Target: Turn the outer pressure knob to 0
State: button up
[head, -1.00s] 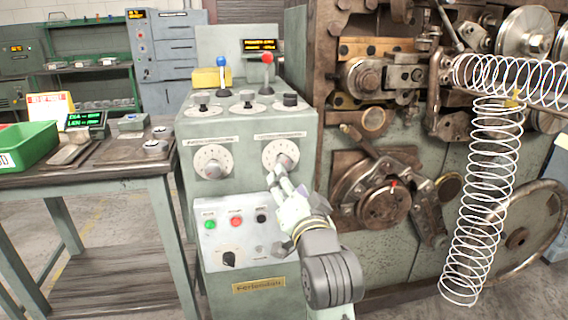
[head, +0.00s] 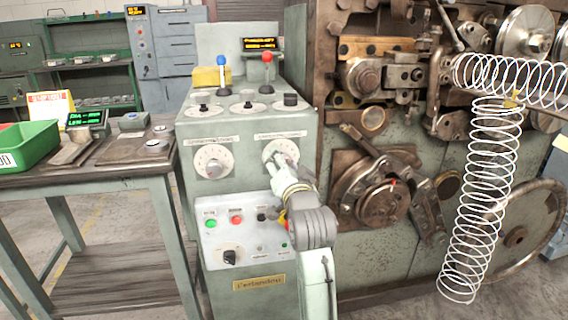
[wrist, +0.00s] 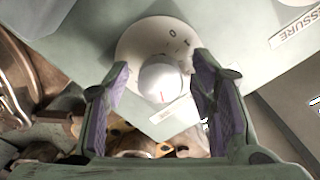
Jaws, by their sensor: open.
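The right-hand white dial (head: 267,145) on the console's front face is partly hidden by my gripper (head: 284,166). In the wrist view, a round pale knob (wrist: 162,80) with a red mark sits on this dial (wrist: 138,42), beside a label ending in "PRESSURE" (wrist: 297,27). A "0" shows near the dial's upper edge. My open fingers (wrist: 162,76) stand on either side of the knob; I cannot tell whether they touch it. A second knob (head: 213,166) sits on the left-hand dial, clear of my gripper.
Small black knobs and two levers, blue (head: 222,62) and red (head: 267,58), top the console. Below are a green button (head: 211,224), a red button (head: 236,219) and a black switch (head: 230,257). The rusty coiler (head: 380,200) stands close at right, with hanging wire springs (head: 485,190).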

jog(key=shift+c, duration=0.3)
jog(key=c, duration=1.1)
